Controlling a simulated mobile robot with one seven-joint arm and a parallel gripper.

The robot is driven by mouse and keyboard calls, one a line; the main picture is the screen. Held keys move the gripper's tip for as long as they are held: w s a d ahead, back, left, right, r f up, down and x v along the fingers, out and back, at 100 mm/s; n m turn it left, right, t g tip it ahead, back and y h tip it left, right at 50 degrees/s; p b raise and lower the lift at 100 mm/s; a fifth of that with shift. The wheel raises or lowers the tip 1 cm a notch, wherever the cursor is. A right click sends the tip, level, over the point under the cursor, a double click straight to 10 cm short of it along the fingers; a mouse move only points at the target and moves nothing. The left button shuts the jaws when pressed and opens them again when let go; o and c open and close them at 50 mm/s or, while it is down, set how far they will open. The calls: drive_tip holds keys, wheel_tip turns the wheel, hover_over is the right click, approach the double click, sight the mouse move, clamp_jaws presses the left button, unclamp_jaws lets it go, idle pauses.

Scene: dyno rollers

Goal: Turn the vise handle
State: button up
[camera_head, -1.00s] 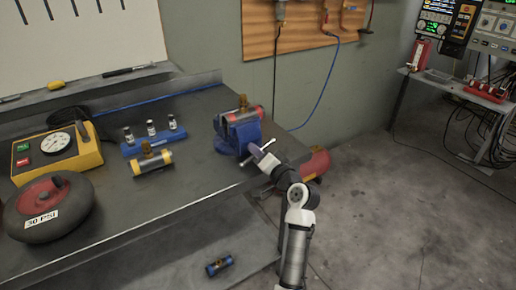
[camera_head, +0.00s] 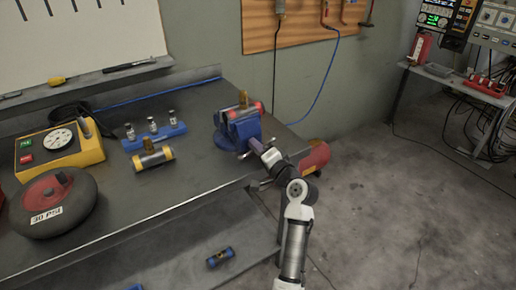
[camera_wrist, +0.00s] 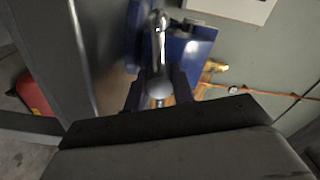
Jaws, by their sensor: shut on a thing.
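The blue vise (camera_head: 238,130) is at the right end of the workbench, with a red and brass roller piece (camera_head: 243,108) in its jaws. My gripper (camera_head: 257,147) is at the front of the vise, over its handle. In the wrist view the metal vise handle (camera_wrist: 159,40), with a rounded end, lies between the two dark fingers of my gripper (camera_wrist: 158,88), which are shut on it. The blue vise body (camera_wrist: 190,45) is behind it. In the head view my gripper and wrist hide much of the handle.
On the workbench (camera_head: 200,170) are a yellow gauge box (camera_head: 75,150), a dark round tire-like roller (camera_head: 55,200), a yellow-ended roller (camera_head: 152,157) and a blue rack of small bottles (camera_head: 155,136). A red tank (camera_head: 312,157) stands right of the bench. The floor at right is open.

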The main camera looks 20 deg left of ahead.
drive_tip(key=o, duration=1)
drive_tip(key=shift+d, duration=0.1)
drive_tip(key=b+v, duration=0.4)
drive_tip(key=v, duration=0.9)
drive_tip(key=shift+s+d, duration=0.25)
drive_tip(key=shift+d, duration=0.05)
drive_tip(key=shift+c, duration=0.2)
